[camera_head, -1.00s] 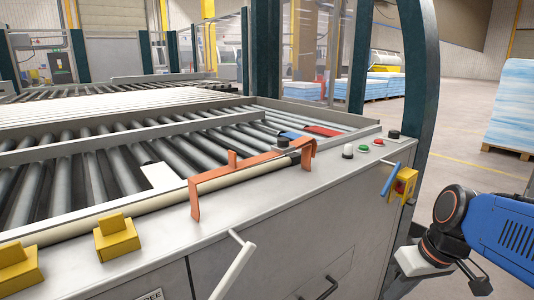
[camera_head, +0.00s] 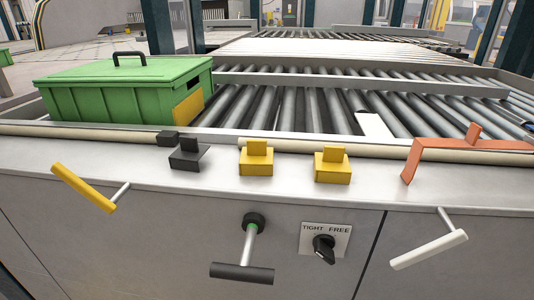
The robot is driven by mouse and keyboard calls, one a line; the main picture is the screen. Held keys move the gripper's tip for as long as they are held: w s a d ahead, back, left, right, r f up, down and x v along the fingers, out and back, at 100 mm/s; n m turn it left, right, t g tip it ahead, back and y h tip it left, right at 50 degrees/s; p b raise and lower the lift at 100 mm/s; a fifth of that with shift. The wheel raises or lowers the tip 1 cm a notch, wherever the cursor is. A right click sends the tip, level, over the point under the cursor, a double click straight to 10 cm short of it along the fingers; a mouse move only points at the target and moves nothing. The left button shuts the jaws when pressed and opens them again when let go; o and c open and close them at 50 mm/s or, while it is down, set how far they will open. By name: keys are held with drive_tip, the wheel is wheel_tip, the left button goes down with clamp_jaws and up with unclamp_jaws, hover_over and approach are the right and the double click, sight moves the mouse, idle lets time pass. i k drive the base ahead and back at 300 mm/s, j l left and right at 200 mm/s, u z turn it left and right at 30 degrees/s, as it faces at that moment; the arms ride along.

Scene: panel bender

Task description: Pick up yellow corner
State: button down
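Two yellow corners sit on the grey front ledge of the machine. The left yellow corner (camera_head: 256,166) is beside a black corner. The right yellow corner (camera_head: 333,172) is a little to its right, left of the orange bracket. Each is a small block with an upright tab. I cannot tell which one the task names. My gripper is outside the head view now.
A green lidded box (camera_head: 115,92) stands on the rollers at left. Black corners (camera_head: 188,157) and an orange bracket (camera_head: 440,146) sit along the ledge. A yellow handle (camera_head: 84,187), a black handle (camera_head: 242,272) and a white handle (camera_head: 428,249) stick out in front.

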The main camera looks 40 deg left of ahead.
sight(255, 159)
drive_tip(key=u, duration=1.85)
